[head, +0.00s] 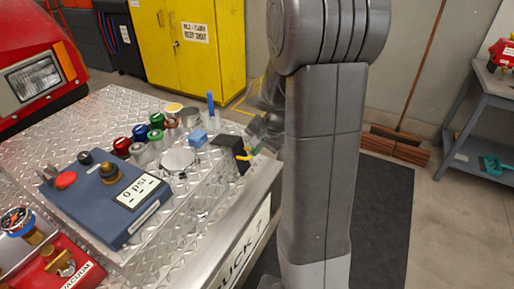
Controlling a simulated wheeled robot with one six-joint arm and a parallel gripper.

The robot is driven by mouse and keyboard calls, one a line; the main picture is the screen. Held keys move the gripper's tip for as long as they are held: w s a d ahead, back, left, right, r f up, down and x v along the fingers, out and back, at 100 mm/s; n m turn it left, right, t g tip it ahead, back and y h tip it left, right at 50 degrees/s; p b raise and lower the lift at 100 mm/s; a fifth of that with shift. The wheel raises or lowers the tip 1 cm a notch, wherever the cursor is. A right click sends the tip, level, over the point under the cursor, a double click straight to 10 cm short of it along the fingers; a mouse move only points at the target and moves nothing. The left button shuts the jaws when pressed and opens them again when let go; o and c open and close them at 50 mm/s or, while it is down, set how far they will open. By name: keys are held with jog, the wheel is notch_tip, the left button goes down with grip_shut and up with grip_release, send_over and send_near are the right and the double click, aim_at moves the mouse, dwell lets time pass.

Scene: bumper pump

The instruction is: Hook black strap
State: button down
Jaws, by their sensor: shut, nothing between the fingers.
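A small black piece (230,145), which may be the black strap, sits at the right edge of the diamond-plate bumper. It is too small to tell whether it is a strap or a block. A yellow bit (244,160) shows just beside it. My gripper (256,140) is at the bumper's right edge, right beside the black piece. Whether they touch cannot be told. The gripper is shut and empty. My grey arm stands in front and hides part of the gripper and the space behind it. No hook can be made out clearly.
A blue pump panel (103,200) and several coloured caps (140,132) stand on the bumper deck (100,108). A blue block (197,139) and upright blue stick are close to the black piece. A yellow cabinet (190,60) stands behind; a grey workbench (485,110) is at right.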

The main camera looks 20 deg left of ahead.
notch_tip(320, 180, down, 4)
jog(key=b, duration=0.3)
jog(key=shift+s+d+f, duration=0.1)
jog(key=shift+f, duration=0.05)
jog(key=d+f+p+v, duration=0.1)
jog(key=d+p+v, duration=0.1)
jog(key=v, duration=1.2)
jog(key=shift+d+f, duration=0.25)
jog(key=shift+d, duration=0.2)
jog(key=a+r+b+x, duration=0.1)
jog(key=a+b+x, duration=0.1)
jog(key=x, duration=1.1)
jog(key=shift+a, duration=0.6)
